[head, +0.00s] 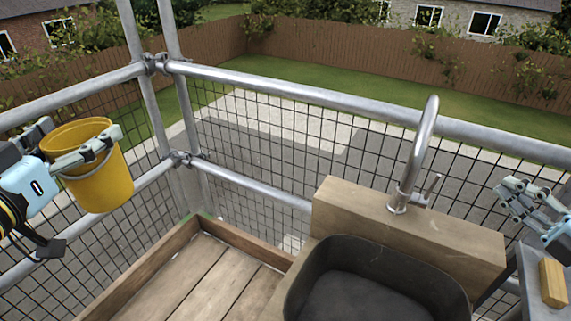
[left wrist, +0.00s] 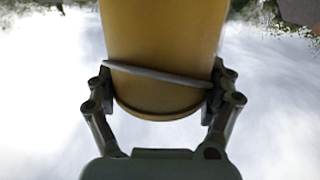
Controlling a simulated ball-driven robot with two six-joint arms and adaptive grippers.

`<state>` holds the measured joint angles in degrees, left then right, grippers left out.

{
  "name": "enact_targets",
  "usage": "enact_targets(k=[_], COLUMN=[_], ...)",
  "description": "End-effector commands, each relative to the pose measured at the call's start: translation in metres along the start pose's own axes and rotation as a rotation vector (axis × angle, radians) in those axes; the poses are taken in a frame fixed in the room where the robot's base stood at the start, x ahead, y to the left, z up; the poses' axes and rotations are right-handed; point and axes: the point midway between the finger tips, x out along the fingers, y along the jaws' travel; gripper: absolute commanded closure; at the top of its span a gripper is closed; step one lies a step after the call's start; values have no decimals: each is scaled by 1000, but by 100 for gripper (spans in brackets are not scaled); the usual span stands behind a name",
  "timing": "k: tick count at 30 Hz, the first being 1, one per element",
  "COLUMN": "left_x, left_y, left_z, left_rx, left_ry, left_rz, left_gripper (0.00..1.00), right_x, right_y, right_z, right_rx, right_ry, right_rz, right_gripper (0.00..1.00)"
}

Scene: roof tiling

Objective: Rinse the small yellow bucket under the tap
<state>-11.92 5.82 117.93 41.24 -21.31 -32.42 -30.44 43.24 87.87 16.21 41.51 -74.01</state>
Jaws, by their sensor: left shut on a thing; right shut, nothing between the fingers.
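The small yellow bucket (head: 103,187) is upright in the air at the left of the head view, with its grey handle across its side. My left gripper (head: 84,150) is shut on it near the rim. In the left wrist view the bucket (left wrist: 165,45) sits between the two fingers (left wrist: 160,88). The bucket's inside is mostly hidden. The metal tap (head: 420,150) curves up from a wooden block behind the dark sink (head: 372,245), well to the right of the bucket. No water stream shows. My right gripper (head: 512,194) is shut and empty, right of the tap.
A wooden tray-like platform (head: 205,285) with raised edges lies left of the sink. Scaffold rails (head: 290,88) and wire mesh stand behind. A small wooden block (head: 552,283) lies on a grey surface at the far right. The air between bucket and tap is clear.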

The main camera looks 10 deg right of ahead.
Motion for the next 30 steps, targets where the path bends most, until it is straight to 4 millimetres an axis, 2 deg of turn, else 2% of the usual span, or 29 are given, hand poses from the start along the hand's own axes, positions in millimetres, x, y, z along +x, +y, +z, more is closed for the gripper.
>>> enact_targets(k=[1, 9, 15, 23, 26, 30], left_x=[1, 3, 4, 4, 4, 4], left_y=[0, -2, -3, -3, -3, -4], left_z=[19, 90, 126, 141, 143, 149], left_rx=[0, -2, -3, -4, -4, -4], left_ry=[-1, -7, -12, -14, -14, -16], left_rz=[0, 0, 0, 0, 0, 0], left_gripper=[56, 56, 56, 56, 56, 56], right_x=[-2, -10, -14, -14, -8, 12], right_y=[-18, -88, -122, -137, -137, -137], right_z=[-2, -12, -17, -19, -19, -19], right_rx=[0, 2, 4, 4, 5, 4], right_ry=[0, 0, 1, 2, 1, 0], right_rz=[-1, -7, -12, -14, -12, -10], right_gripper=[100, 100, 100, 100, 100, 100])
